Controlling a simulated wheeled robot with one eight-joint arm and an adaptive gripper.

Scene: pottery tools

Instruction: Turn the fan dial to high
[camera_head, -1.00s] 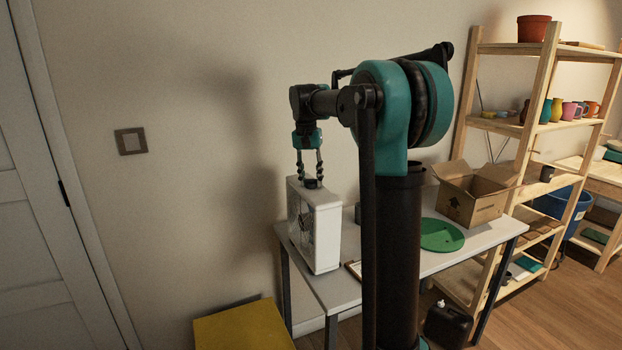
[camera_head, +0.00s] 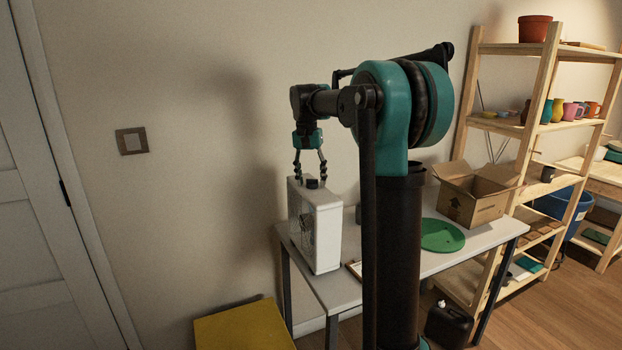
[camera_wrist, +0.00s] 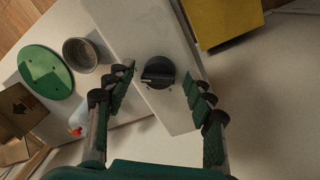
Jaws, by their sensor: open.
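The white box fan (camera_head: 319,228) stands upright on the left end of the grey table (camera_head: 394,262). Its black round dial (camera_head: 312,183) is on the top face. In the wrist view the dial (camera_wrist: 158,73) has a raised bar running roughly left to right, with a pale mark near it. My gripper (camera_head: 311,181) points down over the fan's top. In the wrist view my gripper (camera_wrist: 160,80) is open, with one finger on each side of the dial and a gap on both sides. Any setting labels cannot be read.
A green disc (camera_head: 441,235) and an open cardboard box (camera_head: 473,193) are on the table. A grey bowl (camera_wrist: 80,54) shows beside the fan in the wrist view. A yellow block (camera_head: 243,326) stands below the table's left end. Wooden shelves (camera_head: 541,80) stand at right.

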